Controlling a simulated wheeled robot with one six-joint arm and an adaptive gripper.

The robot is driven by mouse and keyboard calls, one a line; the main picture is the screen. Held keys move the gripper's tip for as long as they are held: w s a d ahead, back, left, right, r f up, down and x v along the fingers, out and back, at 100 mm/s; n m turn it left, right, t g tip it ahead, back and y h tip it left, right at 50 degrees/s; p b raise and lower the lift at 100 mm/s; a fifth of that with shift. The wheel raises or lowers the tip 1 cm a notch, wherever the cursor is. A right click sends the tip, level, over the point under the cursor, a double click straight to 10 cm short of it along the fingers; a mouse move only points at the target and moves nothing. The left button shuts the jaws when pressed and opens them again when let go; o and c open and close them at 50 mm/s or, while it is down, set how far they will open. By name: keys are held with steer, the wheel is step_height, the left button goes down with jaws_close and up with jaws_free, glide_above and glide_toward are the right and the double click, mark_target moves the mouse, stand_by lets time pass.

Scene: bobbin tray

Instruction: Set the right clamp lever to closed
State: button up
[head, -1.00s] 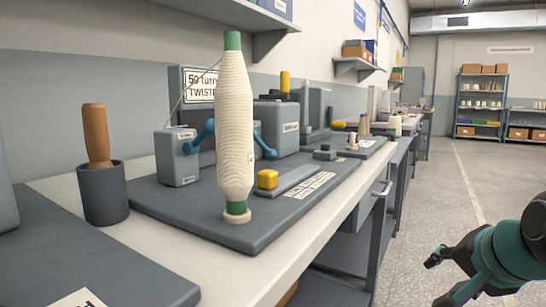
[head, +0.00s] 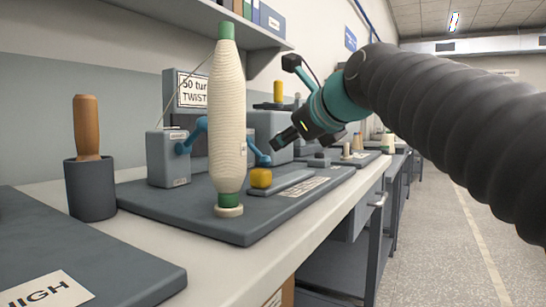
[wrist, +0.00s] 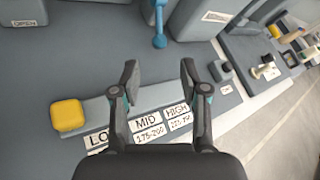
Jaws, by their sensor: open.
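The right clamp lever (head: 262,158) is blue with a round knob at its low end, just right of the thread cone in the head view. In the wrist view the blue lever (wrist: 159,22) is at the top middle, its knob ahead of the fingertips. Its upper part is cut off there and partly hidden by the cone in the head view. A matching left blue lever (head: 190,140) is by the small grey block. My gripper (wrist: 159,74) is open and empty above the slider strip, apart from the lever. In the head view my gripper (head: 277,143) appears beside the right lever.
The wound cone (head: 226,120) stands upright left of the lever. A yellow slider knob (wrist: 69,114) sits at the low end of a strip labelled LO, MID and HIGH. A grey cup (head: 90,188) holds a wooden handle. An OPEN label (wrist: 25,22) is on a grey block.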

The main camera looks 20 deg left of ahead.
mark_target(260, 154)
steer(key=x, duration=1.3)
steer(key=shift+w+a+f, duration=0.1)
steer(key=shift+w+a, duration=0.05)
steer(key=shift+a, duration=0.2)
jaws_close()
steer(key=shift+f, duration=0.1)
